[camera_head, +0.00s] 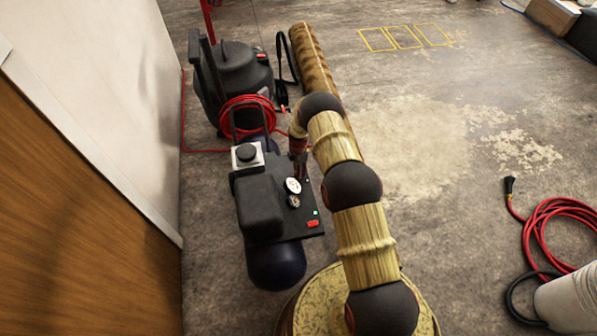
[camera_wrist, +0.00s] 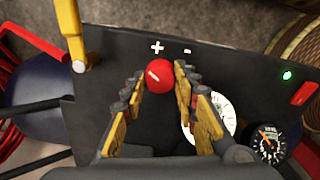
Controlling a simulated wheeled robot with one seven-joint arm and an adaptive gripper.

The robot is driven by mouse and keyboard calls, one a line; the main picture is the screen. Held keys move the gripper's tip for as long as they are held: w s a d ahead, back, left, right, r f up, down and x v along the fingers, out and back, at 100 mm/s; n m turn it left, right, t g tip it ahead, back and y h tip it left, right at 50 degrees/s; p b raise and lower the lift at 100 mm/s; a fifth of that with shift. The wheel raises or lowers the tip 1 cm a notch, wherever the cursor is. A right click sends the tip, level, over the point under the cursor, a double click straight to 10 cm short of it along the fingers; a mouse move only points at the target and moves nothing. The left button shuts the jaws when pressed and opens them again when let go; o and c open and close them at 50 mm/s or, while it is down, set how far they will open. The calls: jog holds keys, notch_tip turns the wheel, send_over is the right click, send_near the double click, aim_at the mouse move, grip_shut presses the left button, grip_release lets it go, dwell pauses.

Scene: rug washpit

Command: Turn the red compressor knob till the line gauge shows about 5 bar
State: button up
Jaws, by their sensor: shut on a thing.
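The red knob (camera_wrist: 160,76) sits on the compressor's dark panel (camera_wrist: 120,50), between plus and minus marks, with its pale line pointing to the upper left. My gripper (camera_wrist: 158,82) has its yellow fingers closed on either side of the knob. A white gauge (camera_wrist: 228,112) is partly hidden by the right finger, and its reading cannot be made out. A black gauge (camera_wrist: 268,143) shows an orange needle pointing to the upper left; its numbers are too small to read. In the head view the compressor (camera_head: 262,208) stands on the floor and my gripper (camera_head: 298,160) reaches its panel, hiding the knob.
A green light (camera_wrist: 287,75) and red switch (camera_wrist: 304,93) are at the panel's right. A black vacuum-like machine (camera_head: 235,75) and coiled red hose (camera_head: 246,115) stand behind the compressor. A rolled rug (camera_head: 312,62) lies beyond. A wall (camera_head: 120,90) is close on the left.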

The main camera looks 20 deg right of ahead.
dwell(0.3)
jog(key=o, duration=1.2)
jog(key=shift+c, duration=0.2)
notch_tip(320, 180, up, 12)
dwell(0.4)
